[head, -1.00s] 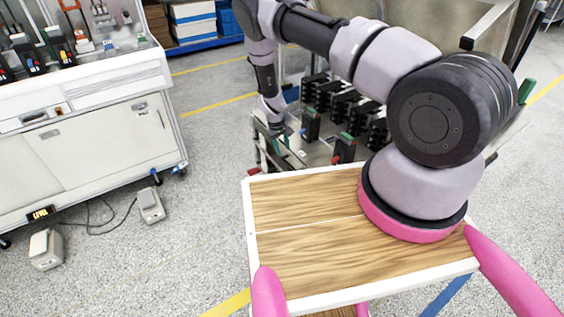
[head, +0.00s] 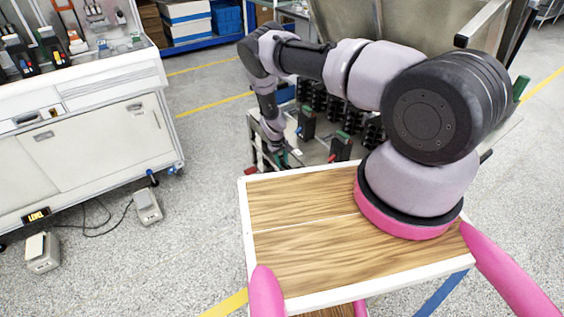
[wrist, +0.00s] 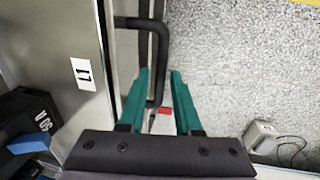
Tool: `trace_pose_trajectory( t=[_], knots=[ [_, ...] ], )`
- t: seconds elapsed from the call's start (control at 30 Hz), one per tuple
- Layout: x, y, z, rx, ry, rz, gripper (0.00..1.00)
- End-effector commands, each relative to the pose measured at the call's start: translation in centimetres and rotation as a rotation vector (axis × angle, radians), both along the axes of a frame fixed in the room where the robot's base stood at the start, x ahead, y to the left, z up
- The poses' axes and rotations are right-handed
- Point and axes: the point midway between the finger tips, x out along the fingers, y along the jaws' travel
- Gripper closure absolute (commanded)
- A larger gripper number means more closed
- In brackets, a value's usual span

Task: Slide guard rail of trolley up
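The trolley (head: 318,150) stands behind my wooden-topped base in the head view, with a metal deck carrying black breakers. In the head view the gripper is small at the trolley's near left corner, partly hidden by my arm.
A white workbench (head: 95,150) stands at the left, with a small grey box (head: 147,207) on the floor beside it. A red part (wrist: 164,111) lies below the bar. Breakers (head: 306,122) crowd the deck.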

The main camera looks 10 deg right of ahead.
Motion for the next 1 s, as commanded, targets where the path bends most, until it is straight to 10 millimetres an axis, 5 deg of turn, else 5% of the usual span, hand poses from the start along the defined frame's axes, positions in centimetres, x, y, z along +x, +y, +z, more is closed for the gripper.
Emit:
trace_pose_trajectory(
  t=[0.07, 1.0],
  knots=[
    [0.0, 0.01, 0.01, 0.0, 0.0, 0.0, 1.0],
    [-0.03, 0.0, 0.02, 0.0, 0.001, 0.0, 1.0]
  ],
)
